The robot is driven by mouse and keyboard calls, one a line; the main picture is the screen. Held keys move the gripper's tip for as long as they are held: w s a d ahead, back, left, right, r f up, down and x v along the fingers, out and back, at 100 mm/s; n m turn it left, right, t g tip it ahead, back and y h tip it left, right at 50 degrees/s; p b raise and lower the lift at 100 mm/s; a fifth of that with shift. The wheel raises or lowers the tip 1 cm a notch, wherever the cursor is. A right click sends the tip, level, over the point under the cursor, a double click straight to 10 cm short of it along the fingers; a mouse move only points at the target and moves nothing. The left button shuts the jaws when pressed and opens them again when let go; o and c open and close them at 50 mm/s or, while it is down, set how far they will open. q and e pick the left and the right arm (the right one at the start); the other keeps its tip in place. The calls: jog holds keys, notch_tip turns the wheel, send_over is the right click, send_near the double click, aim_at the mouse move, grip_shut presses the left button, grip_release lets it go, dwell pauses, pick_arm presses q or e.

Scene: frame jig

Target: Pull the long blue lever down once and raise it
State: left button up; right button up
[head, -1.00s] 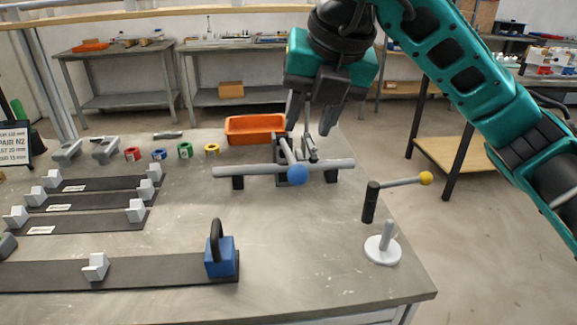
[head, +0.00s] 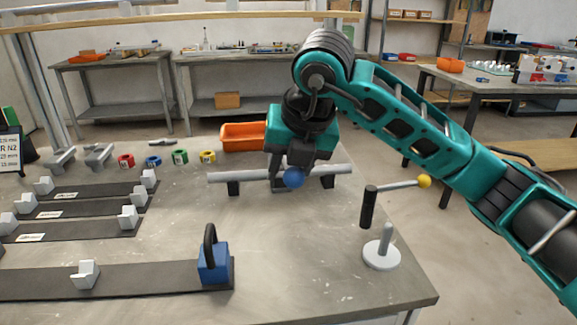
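The long lever ends in a blue ball knob (head: 293,178), which faces me in front of the grey horizontal bar (head: 235,177). My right gripper (head: 292,168) points down at the lever, just behind and above the blue knob. Its dark fingers hide the lever's shaft and most of its mount. I cannot tell whether the fingers are closed on the shaft or only beside it. My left gripper is not in view.
A second lever with a yellow knob (head: 424,181) stands on a black post at the right. A white round base with a peg (head: 382,254) is in front of it. An orange bin (head: 243,136) lies behind the bar. A blue block with a black handle (head: 213,262) sits front left.

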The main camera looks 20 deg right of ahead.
grip_shut()
dwell(0.3)
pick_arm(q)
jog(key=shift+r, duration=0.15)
pick_arm(e)
jog(key=shift+r, duration=0.15)
